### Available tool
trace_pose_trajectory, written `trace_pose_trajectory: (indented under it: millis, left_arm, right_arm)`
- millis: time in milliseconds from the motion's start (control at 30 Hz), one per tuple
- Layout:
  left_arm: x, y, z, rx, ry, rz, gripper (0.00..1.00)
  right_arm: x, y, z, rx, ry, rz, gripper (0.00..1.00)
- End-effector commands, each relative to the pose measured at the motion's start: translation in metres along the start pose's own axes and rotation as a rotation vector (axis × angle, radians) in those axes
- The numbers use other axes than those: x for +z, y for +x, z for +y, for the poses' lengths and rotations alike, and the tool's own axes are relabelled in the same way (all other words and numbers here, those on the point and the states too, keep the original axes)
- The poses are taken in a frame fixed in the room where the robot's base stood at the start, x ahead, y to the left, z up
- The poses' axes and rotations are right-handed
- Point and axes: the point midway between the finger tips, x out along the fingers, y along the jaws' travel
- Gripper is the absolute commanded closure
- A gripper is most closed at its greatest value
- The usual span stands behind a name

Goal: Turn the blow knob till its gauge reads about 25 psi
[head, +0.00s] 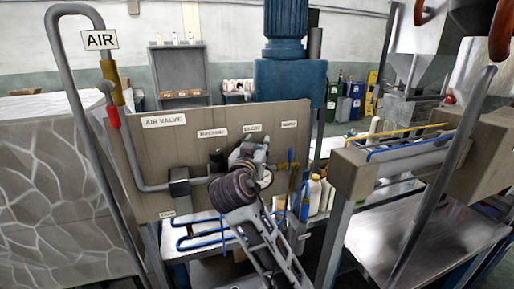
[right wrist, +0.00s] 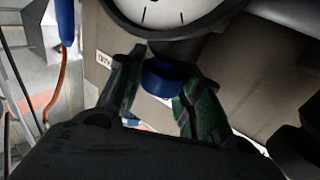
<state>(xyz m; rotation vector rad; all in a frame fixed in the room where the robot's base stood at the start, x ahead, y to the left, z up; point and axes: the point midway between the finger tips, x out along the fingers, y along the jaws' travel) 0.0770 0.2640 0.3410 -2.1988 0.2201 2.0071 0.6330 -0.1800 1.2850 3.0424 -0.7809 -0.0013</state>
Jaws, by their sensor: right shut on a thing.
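My right gripper (head: 250,152) is in front of the valve board (head: 140,195), below its small middle label (head: 252,128). In the right wrist view its two green-padded fingers (right wrist: 160,97) are shut on a blue knob (right wrist: 165,76), one finger on each side. A round white gauge (right wrist: 165,10) sits just above the knob, cut off by the top edge, so its reading cannot be told. In the head view the knob is hidden behind my gripper, and a white dial (head: 266,178) shows partly beside my wrist. My left gripper is not in view.
A grey pipe with a red-handled valve (head: 112,117) runs along the board's left. White bottles (head: 318,195) stand right of my arm. A metal frame with a steel table (head: 425,240) stands at the right.

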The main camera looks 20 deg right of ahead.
Motion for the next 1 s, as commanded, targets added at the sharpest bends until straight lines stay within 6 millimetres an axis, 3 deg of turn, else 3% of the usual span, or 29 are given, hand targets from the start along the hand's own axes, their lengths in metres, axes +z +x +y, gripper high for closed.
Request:
trace_pose_trajectory:
  millis: [1000]
  left_arm:
    - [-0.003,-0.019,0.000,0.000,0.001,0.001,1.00]
  right_arm:
    - [-0.001,0.000,0.000,-0.395,0.000,0.001,0.89]
